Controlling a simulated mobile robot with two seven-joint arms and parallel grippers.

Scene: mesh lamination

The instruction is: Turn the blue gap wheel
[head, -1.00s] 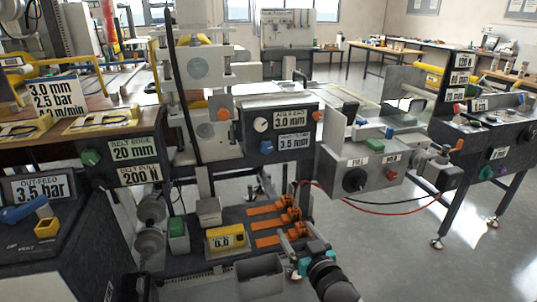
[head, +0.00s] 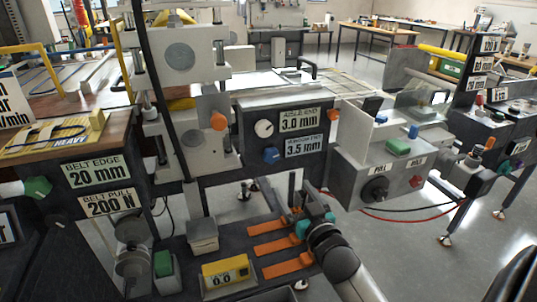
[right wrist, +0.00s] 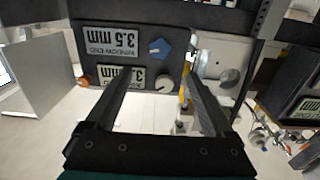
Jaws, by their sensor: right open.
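The blue gap wheel (head: 270,155) is a small faceted blue knob on the dark front panel (head: 247,143), left of the 3.5 mm label (head: 304,146). In the right wrist view the blue wheel (right wrist: 158,47) shows upside down with its panel, beyond the fingertips and between their lines. My right gripper (head: 298,217) is below and to the right of the wheel, over the orange strips. In the wrist view my right gripper (right wrist: 158,72) has its two dark fingers wide apart with nothing between them. It is apart from the wheel. My left gripper is not in view.
A white dial (head: 263,128) sits just above the wheel. Orange knobs flank the panel at left (head: 218,121) and right (head: 333,115). Below lie orange strips (head: 270,246), a yellow 0.0 gauge (head: 225,271) and a grey block (head: 202,235). A control box (head: 350,180) stands to the right.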

